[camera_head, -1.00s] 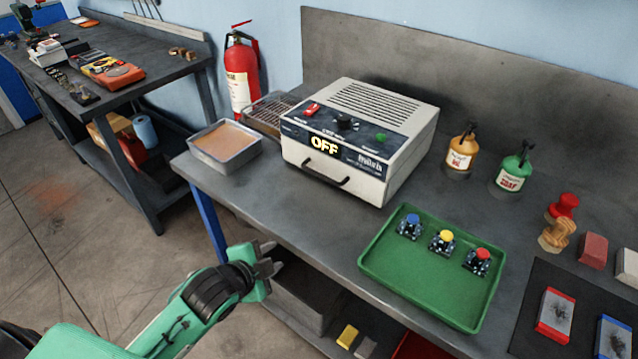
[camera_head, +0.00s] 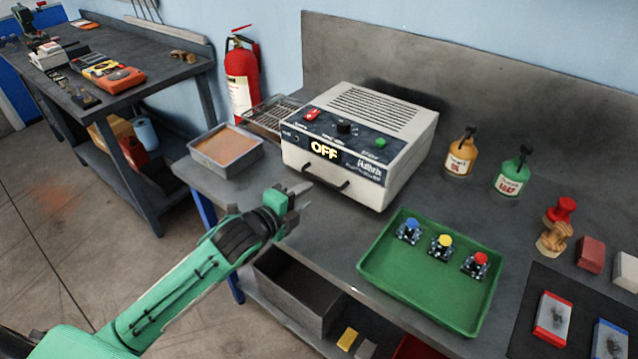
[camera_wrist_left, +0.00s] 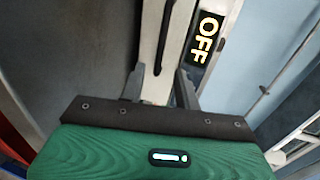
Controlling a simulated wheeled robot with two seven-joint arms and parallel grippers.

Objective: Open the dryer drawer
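The dryer (camera_head: 362,140) is a cream box with a dark front panel that reads OFF, standing on the grey bench. Its drawer (camera_head: 312,175) is shut at the lower front, with a black bar handle (camera_head: 325,181). My left gripper (camera_head: 301,191) is just in front and to the left of the handle, apart from it in the head view. In the left wrist view its two fingers (camera_wrist_left: 160,88) stand apart, with the cream dryer front between and beyond them. My right gripper is not in view.
A metal tray (camera_head: 226,164) with a tan filling and a wire rack (camera_head: 272,117) stand left of the dryer. A green tray (camera_head: 385,281) with several small switches lies to the right. Two pump bottles (camera_head: 461,155) stand behind it. The bench's front edge lies below my left gripper.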

